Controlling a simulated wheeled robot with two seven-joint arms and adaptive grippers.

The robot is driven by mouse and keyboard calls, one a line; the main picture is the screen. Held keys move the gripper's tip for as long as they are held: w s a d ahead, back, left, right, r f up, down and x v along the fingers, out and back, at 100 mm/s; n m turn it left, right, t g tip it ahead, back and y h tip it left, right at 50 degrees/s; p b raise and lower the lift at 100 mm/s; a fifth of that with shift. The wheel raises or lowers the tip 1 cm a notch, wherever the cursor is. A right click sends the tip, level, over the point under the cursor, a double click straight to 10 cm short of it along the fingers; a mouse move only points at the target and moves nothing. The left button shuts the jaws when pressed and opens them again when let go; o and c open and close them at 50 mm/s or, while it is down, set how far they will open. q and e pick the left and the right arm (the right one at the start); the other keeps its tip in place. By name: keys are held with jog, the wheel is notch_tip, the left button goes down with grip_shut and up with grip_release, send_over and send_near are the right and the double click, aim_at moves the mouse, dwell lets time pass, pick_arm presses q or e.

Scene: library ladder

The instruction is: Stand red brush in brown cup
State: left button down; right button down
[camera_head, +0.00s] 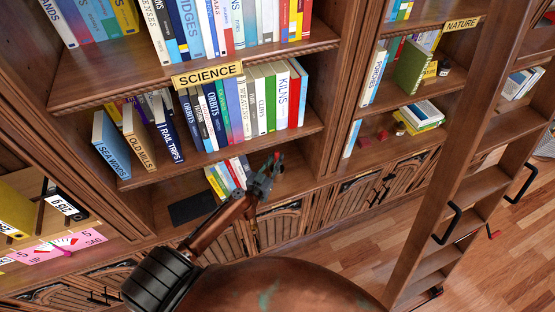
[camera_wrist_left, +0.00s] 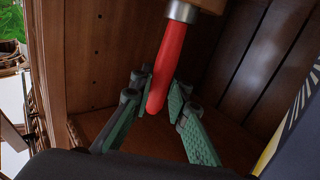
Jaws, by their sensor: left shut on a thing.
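The red brush (camera_wrist_left: 172,62) shows in the left wrist view as a long tapered red part with a metal band and a tan part at the top edge. My left gripper (camera_wrist_left: 160,98) has its green fingers closed around the red part near its lower end. In the head view my left gripper (camera_head: 270,168) is in front of the lower bookcase shelf, with a small bit of red at its tips. No brown cup can be made out for certain. A small brownish round thing (camera_head: 444,68) sits on the right shelf, too small to identify. My right gripper is out of view.
Books fill the shelves around the SCIENCE sign (camera_head: 207,75). A wooden ladder (camera_head: 440,190) with black handles stands at right. Small red items (camera_head: 383,135) lie on the right lower shelf. A dark flat panel (camera_head: 192,207) lies left of my gripper.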

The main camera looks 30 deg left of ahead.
pick_arm(q)
jog(key=c, duration=1.8)
grip_release()
jog(key=shift+s, duration=0.15)
jog(key=s+d, duration=0.1)
jog(key=s, duration=1)
jog(key=shift+s, duration=0.3)
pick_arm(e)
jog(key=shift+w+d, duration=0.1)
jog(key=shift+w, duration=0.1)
